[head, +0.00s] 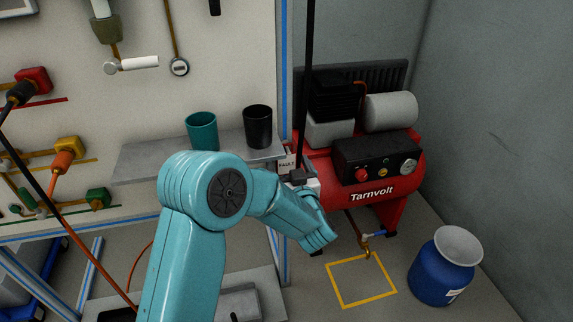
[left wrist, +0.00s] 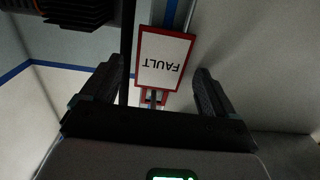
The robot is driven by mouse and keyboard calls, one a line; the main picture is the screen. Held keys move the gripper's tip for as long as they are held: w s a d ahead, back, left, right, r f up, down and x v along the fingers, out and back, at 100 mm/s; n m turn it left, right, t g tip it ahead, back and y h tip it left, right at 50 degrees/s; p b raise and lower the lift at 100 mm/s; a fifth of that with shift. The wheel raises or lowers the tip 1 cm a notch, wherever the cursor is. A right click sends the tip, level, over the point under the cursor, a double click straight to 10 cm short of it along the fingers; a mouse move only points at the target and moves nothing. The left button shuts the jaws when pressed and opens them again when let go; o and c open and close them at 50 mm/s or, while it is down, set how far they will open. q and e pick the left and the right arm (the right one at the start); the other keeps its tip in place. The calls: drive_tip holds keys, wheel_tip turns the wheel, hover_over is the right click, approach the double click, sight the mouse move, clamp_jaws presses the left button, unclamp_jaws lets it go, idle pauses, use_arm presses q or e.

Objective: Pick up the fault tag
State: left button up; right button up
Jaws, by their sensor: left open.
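The fault tag (left wrist: 163,60) is a white card with a red border and the word FAULT, upside down in the left wrist view. It hangs by a blue post, with a small red piece at its lower end in that view. In the head view the tag (head: 287,162) is partly hidden behind my left arm, beside the shelf's right end. My left gripper (left wrist: 155,90) is open, with one dark finger on each side of the tag's lower end. I cannot tell whether the fingers touch it. The left fingertips are mostly hidden in the head view. My right gripper is not in view.
A red Tarnvolt compressor (head: 372,170) stands just right of the tag. A teal cup (head: 202,131) and a black cup (head: 258,127) stand on the grey shelf (head: 140,160). A blue container (head: 440,272) stands right of a yellow floor square (head: 345,303). A black cable hangs nearby.

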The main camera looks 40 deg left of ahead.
use_arm(q)
drive_tip(key=c, duration=1.1)
